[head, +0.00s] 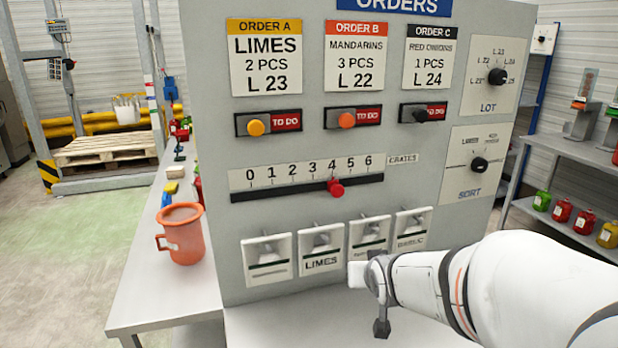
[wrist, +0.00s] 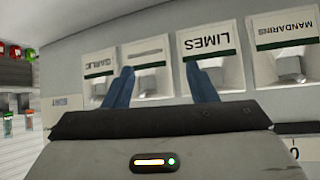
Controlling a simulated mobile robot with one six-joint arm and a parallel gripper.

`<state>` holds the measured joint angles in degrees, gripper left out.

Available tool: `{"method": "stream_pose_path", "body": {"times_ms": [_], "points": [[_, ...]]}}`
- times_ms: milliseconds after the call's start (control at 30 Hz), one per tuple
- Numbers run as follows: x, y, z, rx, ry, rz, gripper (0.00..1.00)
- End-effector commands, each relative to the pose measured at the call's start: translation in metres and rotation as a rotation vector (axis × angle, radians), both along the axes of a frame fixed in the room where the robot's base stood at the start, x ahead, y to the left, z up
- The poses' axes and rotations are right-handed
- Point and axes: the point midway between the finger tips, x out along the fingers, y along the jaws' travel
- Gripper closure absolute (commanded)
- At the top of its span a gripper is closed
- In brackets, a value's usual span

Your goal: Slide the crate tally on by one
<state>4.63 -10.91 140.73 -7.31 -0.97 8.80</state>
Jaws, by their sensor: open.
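The crate tally is a black horizontal slot (head: 290,189) on the grey panel, under a white scale marked 0 to 6 and labelled CRATES. Its red knob (head: 336,187) stands just under the 4. My gripper (head: 370,298) is below and slightly right of the knob, apart from it, near the lower edge of the switch row. In the wrist view its two blue fingers (wrist: 163,85) are spread with nothing between them. The wrist view shows switches beyond the fingers; the red knob does not show there.
Rocker switches on white plates, one marked LIMES (head: 321,252), lie between my gripper and the slot. Order buttons (head: 346,120) sit above the scale. LOT (head: 497,76) and SORT (head: 479,164) dials are at right. An orange mug (head: 182,234) stands left of the panel.

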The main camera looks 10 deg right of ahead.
Motion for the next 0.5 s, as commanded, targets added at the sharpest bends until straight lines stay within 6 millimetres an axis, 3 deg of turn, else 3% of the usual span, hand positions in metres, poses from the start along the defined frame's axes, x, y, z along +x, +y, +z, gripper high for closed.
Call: {"method": "stream_pose_path", "body": {"times_ms": [100, 200, 333, 500], "points": [[0.041, 0.001, 0.033, 0.049, -0.187, 0.028, 0.48], [0.066, 0.005, 0.057, 0.101, -0.342, 0.064, 0.48], [0.086, 0.012, 0.082, 0.174, -0.501, 0.119, 0.48], [0.095, 0.018, 0.100, 0.244, -0.622, 0.169, 0.48]]}}
